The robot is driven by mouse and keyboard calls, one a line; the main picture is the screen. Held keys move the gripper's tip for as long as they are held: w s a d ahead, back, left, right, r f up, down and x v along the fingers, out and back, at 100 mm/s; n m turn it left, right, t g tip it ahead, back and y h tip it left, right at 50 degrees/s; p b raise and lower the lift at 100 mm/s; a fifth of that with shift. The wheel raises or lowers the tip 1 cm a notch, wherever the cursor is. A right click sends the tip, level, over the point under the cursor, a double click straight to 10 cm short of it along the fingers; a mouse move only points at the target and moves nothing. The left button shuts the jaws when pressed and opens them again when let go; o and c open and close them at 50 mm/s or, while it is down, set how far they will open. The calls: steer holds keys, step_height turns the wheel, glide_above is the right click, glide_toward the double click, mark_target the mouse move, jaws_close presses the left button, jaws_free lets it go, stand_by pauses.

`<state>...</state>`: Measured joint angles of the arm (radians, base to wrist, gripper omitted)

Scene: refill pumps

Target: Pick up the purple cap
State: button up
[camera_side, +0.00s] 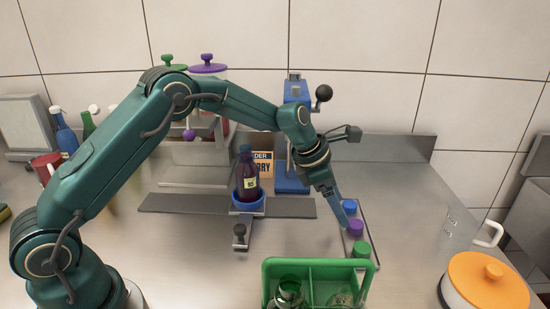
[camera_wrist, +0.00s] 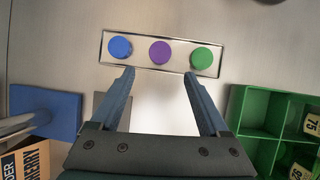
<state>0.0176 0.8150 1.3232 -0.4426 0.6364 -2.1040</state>
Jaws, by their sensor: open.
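The purple cap (camera_side: 355,227) sits in the middle of a small metal tray on the counter at right in the side view. In the wrist view the purple cap (camera_wrist: 160,52) lies between a blue cap (camera_wrist: 121,47) and a green cap (camera_wrist: 202,57) in the tray (camera_wrist: 181,67). My gripper (camera_side: 343,225) reaches down beside the purple cap in the side view. In the wrist view my gripper (camera_wrist: 159,72) has its fingers spread apart and empty, with the purple cap just beyond the tips, roughly centred between them.
A green crate (camera_side: 318,265) with bottles stands in front of the tray. A dark bottle (camera_side: 247,178) with a blue cap stands in a blue holder on the rail, near a blue press (camera_side: 293,130). An orange-lidded pot (camera_side: 487,282) is at the right.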

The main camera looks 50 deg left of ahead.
mark_target(356, 224)
steer(key=shift+w+d+f+n, duration=0.2)
steer(key=shift+w+d+n, duration=0.3)
steer(key=shift+n, duration=0.4)
steer(key=shift+w+f, duration=0.2)
steer(key=shift+x, duration=2.3)
steer(key=shift+c, duration=0.3)
steer(key=shift+r, duration=0.1)
steer(key=c, duration=1)
